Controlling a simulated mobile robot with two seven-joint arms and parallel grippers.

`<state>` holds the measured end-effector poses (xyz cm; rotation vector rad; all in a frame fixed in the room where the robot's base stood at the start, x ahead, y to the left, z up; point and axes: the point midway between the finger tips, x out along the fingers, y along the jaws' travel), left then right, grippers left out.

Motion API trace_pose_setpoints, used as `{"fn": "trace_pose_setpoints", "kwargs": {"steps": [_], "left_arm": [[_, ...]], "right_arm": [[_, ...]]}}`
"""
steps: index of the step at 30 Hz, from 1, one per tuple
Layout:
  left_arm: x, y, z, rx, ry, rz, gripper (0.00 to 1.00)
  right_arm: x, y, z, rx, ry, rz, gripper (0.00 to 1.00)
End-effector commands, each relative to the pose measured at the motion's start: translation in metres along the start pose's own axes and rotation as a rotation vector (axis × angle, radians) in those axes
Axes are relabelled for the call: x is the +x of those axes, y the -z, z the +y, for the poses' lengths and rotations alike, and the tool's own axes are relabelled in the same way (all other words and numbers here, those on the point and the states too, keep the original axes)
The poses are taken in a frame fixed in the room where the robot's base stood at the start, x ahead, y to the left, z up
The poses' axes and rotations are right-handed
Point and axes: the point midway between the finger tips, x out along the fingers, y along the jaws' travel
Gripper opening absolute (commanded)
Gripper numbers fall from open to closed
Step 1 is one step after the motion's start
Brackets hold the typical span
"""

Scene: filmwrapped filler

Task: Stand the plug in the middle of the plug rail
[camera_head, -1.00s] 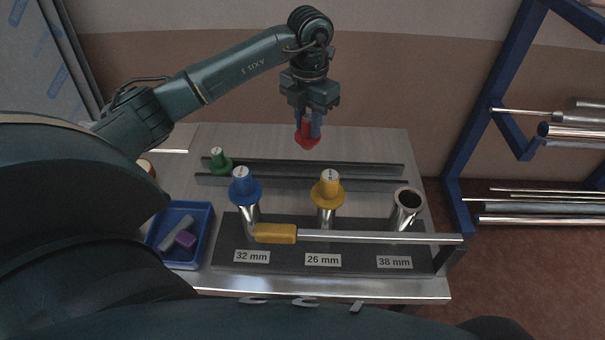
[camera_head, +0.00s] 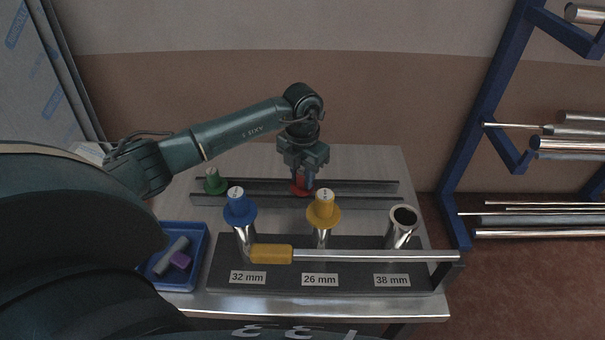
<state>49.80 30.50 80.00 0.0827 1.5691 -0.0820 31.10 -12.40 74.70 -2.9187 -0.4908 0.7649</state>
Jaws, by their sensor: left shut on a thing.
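The red plug (camera_head: 301,188) is in my left gripper (camera_head: 303,180), whose fingers are shut on it. The plug is at the middle of the plug rail (camera_head: 350,191), low between its two long bars. Whether it touches the rail cannot be told from this view. A green plug (camera_head: 214,182) stands at the rail's left end. A blue plug (camera_head: 239,208) sits on the 32 mm tube, and a yellow plug (camera_head: 323,210) sits on the 26 mm tube. My right gripper is not in view.
The open 38 mm tube (camera_head: 402,226) stands at the right of the dark base. A bar with a yellow handle (camera_head: 271,254) lies across the front of the tubes. A blue tray (camera_head: 199,266) with small items is at left. A blue rack (camera_head: 484,130) with metal tubes stands at right.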

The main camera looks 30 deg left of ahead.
Motion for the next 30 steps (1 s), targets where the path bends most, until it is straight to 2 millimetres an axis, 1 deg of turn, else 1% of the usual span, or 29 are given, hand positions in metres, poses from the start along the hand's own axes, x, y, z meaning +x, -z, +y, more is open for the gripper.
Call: {"fn": "trace_pose_setpoints", "kwargs": {"steps": [5,6,13,20,23,26,30], "left_arm": [[0.005,0.000,0.000,0.000,0.000,0.000,0.04],[0.004,0.000,0.000,0.000,0.000,0.000,0.29],[0.004,0.000,0.000,0.000,0.000,0.000,0.48],[0.003,0.000,0.000,0.000,0.000,0.000,0.48],[-0.004,0.000,0.000,0.000,0.000,-0.001,0.48],[-0.017,-0.001,0.000,0.001,0.000,-0.004,0.48],[-0.047,-0.001,0.000,0.001,0.000,-0.006,0.48]], "right_arm": [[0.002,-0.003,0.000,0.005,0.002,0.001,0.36],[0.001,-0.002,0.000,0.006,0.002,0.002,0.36],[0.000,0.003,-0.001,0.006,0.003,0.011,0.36],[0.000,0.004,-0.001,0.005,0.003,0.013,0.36],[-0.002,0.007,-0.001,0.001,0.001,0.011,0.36],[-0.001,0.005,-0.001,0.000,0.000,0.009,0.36],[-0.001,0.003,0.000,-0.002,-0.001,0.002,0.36]]}}
